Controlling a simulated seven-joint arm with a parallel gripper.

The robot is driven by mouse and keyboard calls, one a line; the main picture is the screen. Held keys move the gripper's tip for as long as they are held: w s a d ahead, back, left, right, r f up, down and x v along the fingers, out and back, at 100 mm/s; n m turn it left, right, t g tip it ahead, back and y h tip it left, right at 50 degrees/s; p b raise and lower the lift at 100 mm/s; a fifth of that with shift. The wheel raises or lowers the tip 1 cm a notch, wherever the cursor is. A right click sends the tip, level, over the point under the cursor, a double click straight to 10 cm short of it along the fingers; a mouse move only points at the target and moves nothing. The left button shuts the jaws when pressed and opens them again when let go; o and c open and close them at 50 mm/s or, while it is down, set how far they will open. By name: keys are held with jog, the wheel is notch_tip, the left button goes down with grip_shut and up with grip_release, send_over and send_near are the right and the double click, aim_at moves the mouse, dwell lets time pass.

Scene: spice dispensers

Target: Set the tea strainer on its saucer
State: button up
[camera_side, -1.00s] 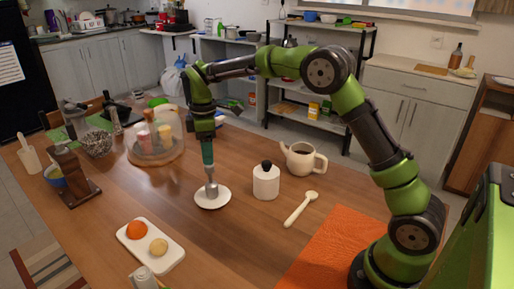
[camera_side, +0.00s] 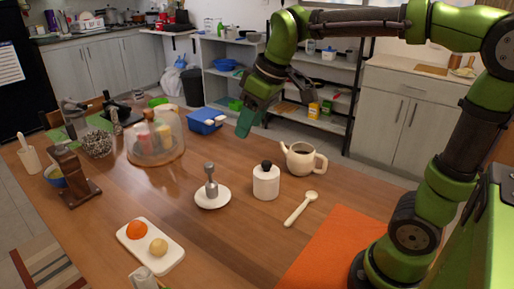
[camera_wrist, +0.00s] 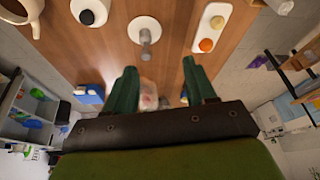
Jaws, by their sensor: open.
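The tea strainer (camera_side: 211,182), a grey metal piece with an upright handle, stands on the white saucer (camera_side: 205,203) in the middle of the wooden table. In the wrist view the strainer (camera_wrist: 145,37) also stands within the rim of the saucer (camera_wrist: 134,31). My gripper (camera_side: 241,131) is raised above the table's far side, behind and to the right of the strainer and apart from it. In the wrist view its two green fingers (camera_wrist: 158,68) are spread with nothing between them.
A white lidded jar (camera_side: 266,183), a teapot (camera_side: 301,159) and a spoon (camera_side: 299,209) are right of the saucer. A tray with an orange and a yellowish ball (camera_side: 178,262) is in front. A clear dome (camera_side: 157,137) stands at back left. Table between is clear.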

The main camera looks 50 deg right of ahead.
jog(key=s+f+m+t, duration=0.3)
jog(key=s+f+m, duration=0.2)
jog(key=s, duration=0.6)
jog(key=shift+s+a+m+y, duration=0.3)
jog(key=shift+m+y, duration=0.1)
jog(key=shift+m, duration=0.3)
jog(key=shift+r, duration=0.1)
